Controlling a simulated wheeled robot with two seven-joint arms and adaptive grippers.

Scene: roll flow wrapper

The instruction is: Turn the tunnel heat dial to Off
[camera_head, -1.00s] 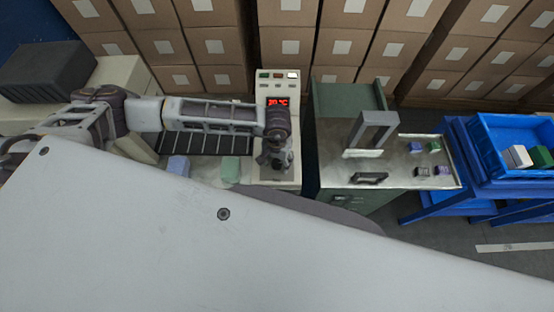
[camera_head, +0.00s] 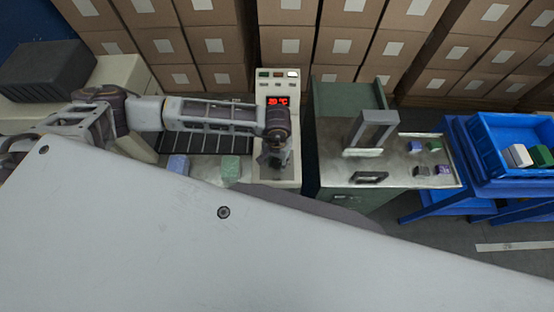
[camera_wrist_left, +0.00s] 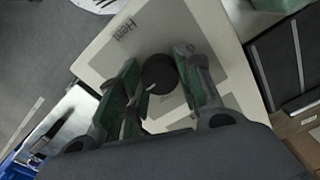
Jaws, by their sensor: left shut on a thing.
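The heat dial (camera_wrist_left: 160,76) is a black round knob with a pale mark, on a cream panel (camera_wrist_left: 105,52) lettered "Heat" in the left wrist view. My left gripper (camera_wrist_left: 158,82) has its green-padded fingers on either side of the dial and is shut on it. In the head view my left gripper (camera_head: 274,158) points down at the cream machine, and the dial is hidden under it. A red lit display (camera_head: 278,101) on the machine's upright panel shows a temperature, its digits too small to read surely. My right gripper is not in view.
A green cabinet with a metal top (camera_head: 400,160) and a grey arch (camera_head: 372,131) stands to the right. Blue (camera_head: 178,165) and green (camera_head: 231,169) blocks lie left of my gripper. A blue crate (camera_head: 500,135) is at far right. Stacked boxes (camera_head: 345,45) line the back.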

